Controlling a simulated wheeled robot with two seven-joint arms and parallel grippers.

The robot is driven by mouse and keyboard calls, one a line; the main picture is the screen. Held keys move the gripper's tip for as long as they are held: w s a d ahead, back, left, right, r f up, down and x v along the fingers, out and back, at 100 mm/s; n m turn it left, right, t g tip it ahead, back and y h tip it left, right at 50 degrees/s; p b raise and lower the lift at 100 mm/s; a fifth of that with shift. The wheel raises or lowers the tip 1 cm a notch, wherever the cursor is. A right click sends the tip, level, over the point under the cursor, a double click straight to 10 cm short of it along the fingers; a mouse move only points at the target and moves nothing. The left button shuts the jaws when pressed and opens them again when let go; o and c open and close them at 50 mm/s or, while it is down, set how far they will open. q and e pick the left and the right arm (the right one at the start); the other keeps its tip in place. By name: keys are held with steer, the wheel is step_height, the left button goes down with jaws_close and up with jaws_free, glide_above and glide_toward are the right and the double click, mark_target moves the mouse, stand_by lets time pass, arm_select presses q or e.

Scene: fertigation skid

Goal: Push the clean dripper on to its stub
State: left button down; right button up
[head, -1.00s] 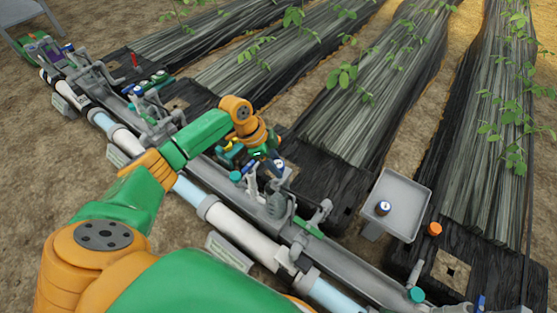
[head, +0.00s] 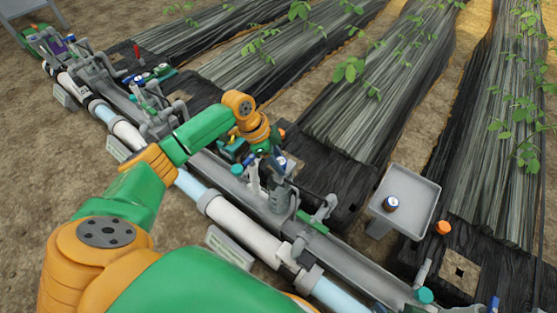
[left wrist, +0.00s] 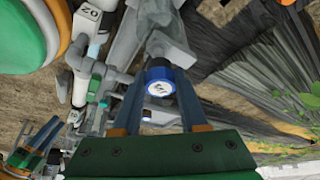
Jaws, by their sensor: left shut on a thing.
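My left gripper (head: 272,165) is over the grey pipework in the middle of the head view. In the left wrist view its two blue-grey fingers (left wrist: 160,92) are shut on a round dripper (left wrist: 159,86) with a blue rim and a white marked face. The dripper also shows as a small blue and white spot in the head view (head: 282,162). A grey fitting (left wrist: 160,45) lies just beyond the dripper; I cannot tell whether the two touch. A similar blue and white dripper (head: 391,202) stands on the grey tray (head: 424,190). My right gripper is not in view.
A white and clear pipe (head: 245,232) and a grey channel (head: 350,272) run diagonally below my arm. An orange cap (head: 443,228) lies right of the tray. Grey valve fittings (head: 318,213) stick up beside the gripper. Black-covered plant beds (head: 370,100) lie beyond.

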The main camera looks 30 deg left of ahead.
arm_select(q)
steer(key=shift+f, duration=0.45)
steer(key=shift+f, duration=0.35)
steer(key=shift+f, duration=0.65)
stand_by(1.0)
steer(key=shift+c, duration=1.8)
jaws_free()
